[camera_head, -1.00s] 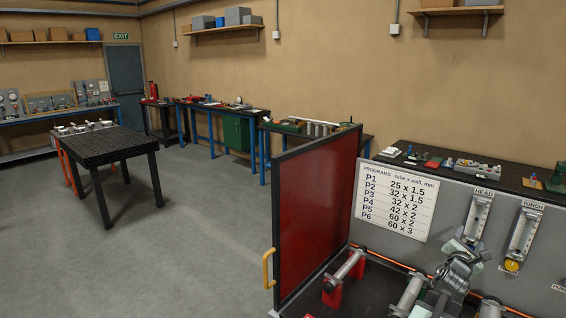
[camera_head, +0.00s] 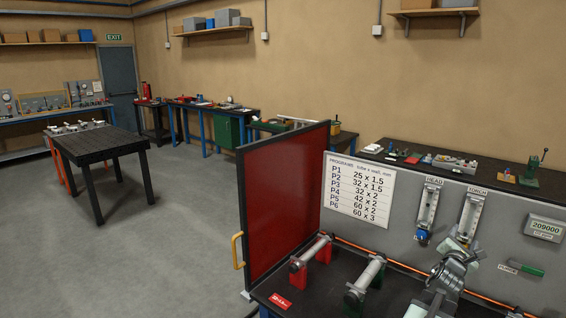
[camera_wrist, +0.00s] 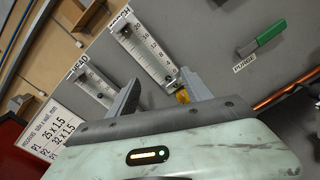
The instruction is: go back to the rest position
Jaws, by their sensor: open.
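My gripper (camera_wrist: 160,88) is open and empty in the wrist view, its two grey fingers spread in front of the grey panel. The TORCH flow meter (camera_wrist: 148,55) stands behind the gap between the fingers. A bit of its yellow knob (camera_wrist: 183,96) shows beside the right finger. The HEAD flow meter (camera_wrist: 92,84) is to the left. Both meters also show in the head view, HEAD (camera_head: 428,206) with a blue knob and TORCH (camera_head: 472,214) to its right.
A red door panel (camera_head: 282,205) with a yellow handle (camera_head: 237,250) stands open at the left of the station. A green PURGE switch (camera_head: 526,269) and a display (camera_head: 545,228) are on the panel. A black table (camera_head: 100,145) stands on open floor.

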